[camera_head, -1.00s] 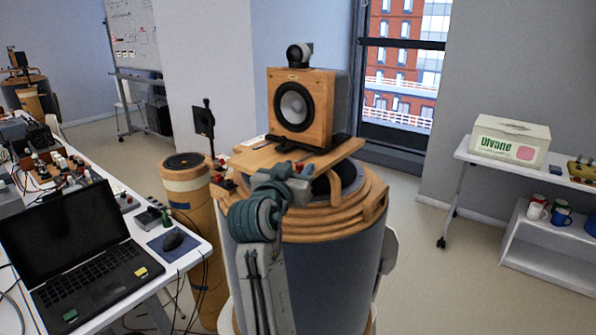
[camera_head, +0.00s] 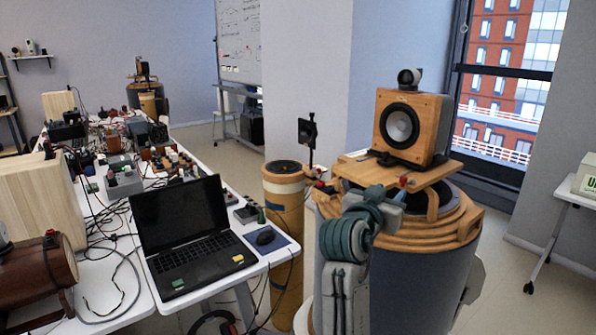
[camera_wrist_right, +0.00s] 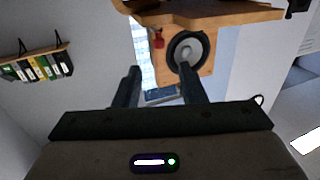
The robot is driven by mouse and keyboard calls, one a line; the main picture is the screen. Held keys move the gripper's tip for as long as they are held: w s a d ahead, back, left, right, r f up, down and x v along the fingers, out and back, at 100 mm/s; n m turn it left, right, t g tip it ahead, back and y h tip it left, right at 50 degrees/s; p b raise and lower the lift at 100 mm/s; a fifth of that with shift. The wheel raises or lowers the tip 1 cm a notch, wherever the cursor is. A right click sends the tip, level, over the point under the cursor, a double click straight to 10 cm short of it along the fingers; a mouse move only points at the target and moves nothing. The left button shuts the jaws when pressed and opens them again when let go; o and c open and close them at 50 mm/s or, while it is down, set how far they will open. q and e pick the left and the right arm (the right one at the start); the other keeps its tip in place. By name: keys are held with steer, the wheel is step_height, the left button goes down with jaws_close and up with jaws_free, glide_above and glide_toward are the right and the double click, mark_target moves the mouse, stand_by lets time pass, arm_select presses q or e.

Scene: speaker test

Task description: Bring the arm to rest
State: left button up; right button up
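My right arm rises from the bottom of the head view, bent at a teal joint, in front of the round wood-topped stand. My right gripper (camera_head: 393,198) is near the front edge of the wooden board; its fingers are hard to make out there. In the right wrist view the two dark fingers of this gripper (camera_wrist_right: 160,88) are apart with nothing between them. A wooden speaker (camera_head: 412,127) stands upright on the board, and its cone also shows beyond the fingers in the wrist view (camera_wrist_right: 188,50). My left gripper is not in view.
The round stand (camera_head: 405,285) is close beside my right arm. A narrower wooden column (camera_head: 285,215) stands to its left.

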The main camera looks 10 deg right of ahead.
steer(key=s+f+n+g+y, duration=0.1)
steer(key=s+f+n+y, duration=0.4)
steer(key=f, duration=0.9)
steer(key=s+f+n+g+y, duration=0.1)
steer(key=s+f+g+y, duration=0.1)
steer(key=s+f, duration=0.85)
steer(key=s+a+f+n+g+y, duration=0.2)
steer(key=s+f+g+y, duration=0.1)
steer(key=s+f, duration=0.6)
steer(key=s+a+f+n+g+y, duration=0.25)
steer(key=s+f, duration=0.45)
steer(key=s, duration=0.5)
step_height(320, 180, down, 30)
steer(key=d+r+g, duration=0.1)
steer(key=d, duration=0.2)
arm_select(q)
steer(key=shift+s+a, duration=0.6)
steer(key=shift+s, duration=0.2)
arm_select(e)
steer(key=s+f+g, duration=0.1)
steer(key=s+f, duration=1.6)
steer(key=f, duration=0.2)
steer(key=shift+d+f, duration=0.3)
steer(key=shift+d, duration=0.15)
